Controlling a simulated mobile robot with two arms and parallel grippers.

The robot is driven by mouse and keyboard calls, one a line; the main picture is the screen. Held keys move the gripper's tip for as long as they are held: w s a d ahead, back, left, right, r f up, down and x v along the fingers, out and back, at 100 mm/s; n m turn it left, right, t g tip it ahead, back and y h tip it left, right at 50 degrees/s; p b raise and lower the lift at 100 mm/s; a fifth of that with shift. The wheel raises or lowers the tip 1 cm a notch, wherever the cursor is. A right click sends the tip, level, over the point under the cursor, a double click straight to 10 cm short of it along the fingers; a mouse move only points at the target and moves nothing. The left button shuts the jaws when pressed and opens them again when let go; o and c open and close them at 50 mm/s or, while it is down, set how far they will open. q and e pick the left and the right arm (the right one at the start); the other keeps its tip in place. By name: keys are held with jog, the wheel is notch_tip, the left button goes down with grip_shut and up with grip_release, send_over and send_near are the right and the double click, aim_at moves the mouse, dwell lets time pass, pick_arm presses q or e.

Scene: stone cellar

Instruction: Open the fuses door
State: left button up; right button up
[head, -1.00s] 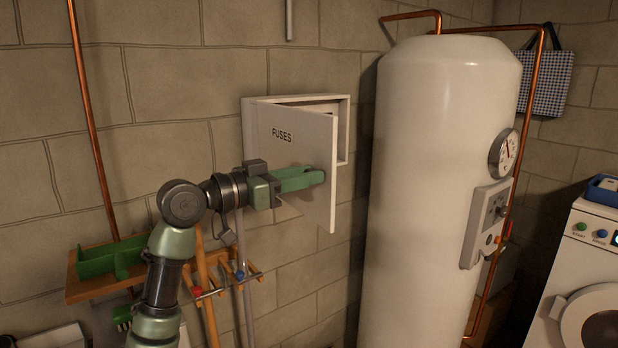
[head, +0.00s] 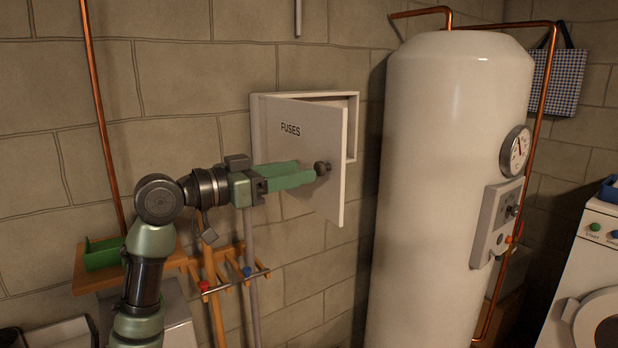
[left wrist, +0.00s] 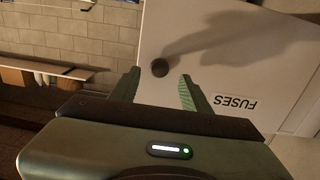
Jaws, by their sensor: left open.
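The white fuses door (head: 300,150) stands partly open on the wall, hinged at its left edge, with its right edge swung out from the white box frame (head: 353,125). It bears the word FUSES and a dark round knob (head: 322,168). My left gripper (head: 305,174) is open just left of the knob in the head view. In the left wrist view the knob (left wrist: 160,68) shows beyond and between the two green fingertips (left wrist: 158,82), apart from them. The door (left wrist: 225,50) fills much of that view. The inside of the box is mostly hidden. My right gripper is not in view.
A large white boiler tank (head: 450,180) stands close to the right of the door. Below left are a wooden shelf with a green tray (head: 103,253) and a rack (head: 235,280) with hanging tool handles. A copper pipe (head: 100,110) runs up the wall.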

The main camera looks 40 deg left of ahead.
pick_arm(q)
jog(key=shift+b+v, duration=0.4)
jog(key=shift+v, duration=1.2)
